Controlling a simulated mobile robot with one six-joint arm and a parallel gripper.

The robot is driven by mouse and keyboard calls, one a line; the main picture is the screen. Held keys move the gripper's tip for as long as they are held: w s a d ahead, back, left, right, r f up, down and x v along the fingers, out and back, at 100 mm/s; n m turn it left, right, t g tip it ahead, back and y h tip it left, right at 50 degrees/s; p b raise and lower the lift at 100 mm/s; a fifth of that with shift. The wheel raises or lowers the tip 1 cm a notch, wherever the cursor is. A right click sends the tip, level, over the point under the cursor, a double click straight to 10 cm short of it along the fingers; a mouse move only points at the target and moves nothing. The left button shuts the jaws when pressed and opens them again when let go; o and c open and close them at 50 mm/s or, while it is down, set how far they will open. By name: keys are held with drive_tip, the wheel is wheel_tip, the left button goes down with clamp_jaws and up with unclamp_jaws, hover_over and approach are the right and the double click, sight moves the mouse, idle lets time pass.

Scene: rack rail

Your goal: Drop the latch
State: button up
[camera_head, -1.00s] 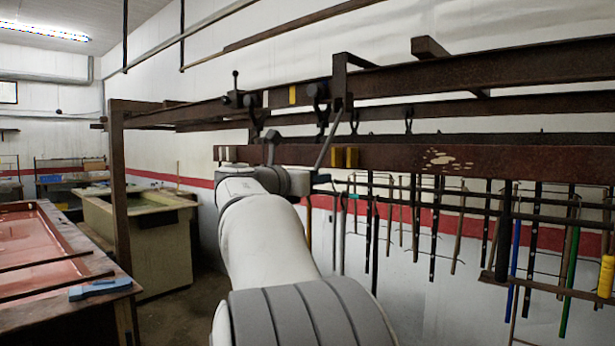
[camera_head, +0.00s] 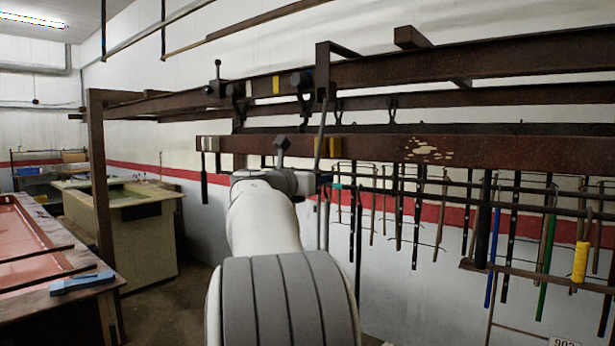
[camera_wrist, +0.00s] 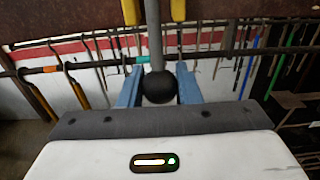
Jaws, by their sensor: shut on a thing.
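A grey lever rod (camera_head: 321,135) with a black ball end hangs from a dark bracket (camera_head: 322,75) on the rusty rail; I take it for the latch lever. It hangs nearly upright in front of the lower beam. In the wrist view the rod (camera_wrist: 153,40) comes down between two yellow blocks to its black ball (camera_wrist: 159,87). My gripper's blue fingers (camera_wrist: 157,82) stand on both sides of the ball and are shut on it. In the head view my gripper (camera_head: 318,182) is small and partly hidden by my wrist.
Rusty rails (camera_head: 420,72) run across above, with a lower beam (camera_head: 450,150) close to my gripper. Several tools (camera_head: 490,240) hang on the wall at right. A table with a red top (camera_head: 30,250) and a tank (camera_head: 135,225) stand left.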

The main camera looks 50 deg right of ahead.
drive_tip(key=shift+w+d+f+p, duration=0.1)
drive_tip(key=shift+d+p, duration=0.25)
drive_tip(key=shift+d, duration=0.95)
drive_tip(key=shift+w+d+f+p, duration=0.1)
drive_tip(key=shift+d+p, duration=0.25)
drive_tip(key=shift+d, duration=0.9)
drive_tip(key=o, duration=0.9)
drive_tip(key=shift+a, duration=0.15)
drive_tip(key=shift+s+a+b, duration=0.15)
drive_tip(key=shift+a+b, duration=0.2)
drive_tip(key=shift+a, duration=1.4)
drive_tip(key=shift+s+a+b, duration=0.15)
drive_tip(key=shift+a+b, duration=0.2)
drive_tip(key=shift+a, duration=1.35)
